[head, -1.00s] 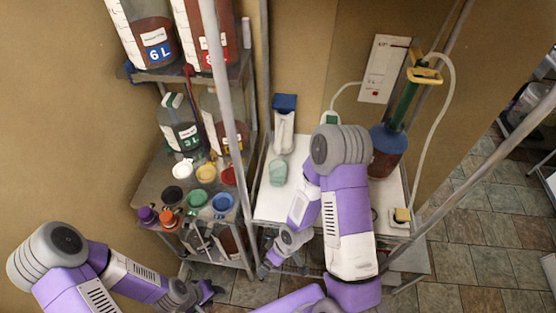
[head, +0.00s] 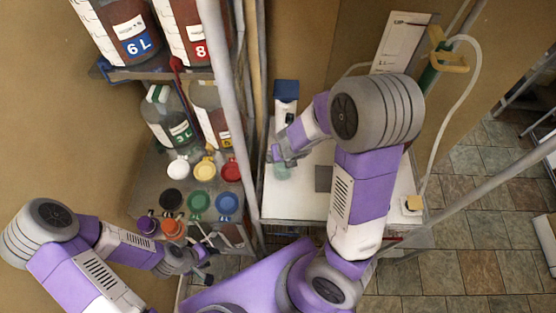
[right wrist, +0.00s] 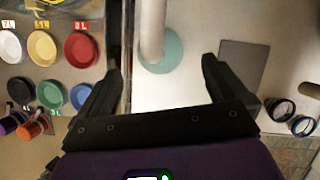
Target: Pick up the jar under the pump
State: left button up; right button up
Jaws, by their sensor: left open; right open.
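A pale green jar (head: 282,172) stands on a white table (head: 290,207), in front of a blue-topped white dispenser (head: 286,92). In the right wrist view the jar (right wrist: 172,60) shows as a teal round, with a pale upright tube (right wrist: 152,25) partly covering it. My right gripper (head: 283,152) is open above the table close to the jar; in its wrist view the open fingers (right wrist: 162,68) lie left and right below the jar, with nothing between them. It partly hides the jar in the head view. My left gripper (head: 207,266) is open and empty near the lower shelf.
Coloured lids (head: 203,168) lie on a shelf left of the table, below large labelled bottles (head: 125,32). A metal post (head: 224,95) stands between shelf and table. A grey square (head: 323,178) lies on the table.

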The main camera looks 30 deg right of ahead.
jog(key=b+x, duration=0.1)
jog(key=x, duration=0.1)
jog(key=b+x, duration=0.1)
jog(key=x, duration=0.1)
jog(key=b+x, duration=0.2)
jog(key=shift+s+a+f, duration=0.15)
jog(key=shift+s+f, duration=0.1)
jog(key=shift+f, duration=0.1)
pick_arm(q)
jog(key=f, duration=0.4)
jog(key=shift+s+f, duration=0.2)
jog(key=shift+f, duration=0.05)
pick_arm(e)
jog(key=shift+w, duration=0.1)
jog(key=shift+r, duration=0.1)
jog(key=c, duration=1.6)
jog(key=shift+c, duration=0.5)
pick_arm(q)
jog(key=shift+r, duration=0.1)
pick_arm(e)
jog(key=shift+r, duration=0.1)
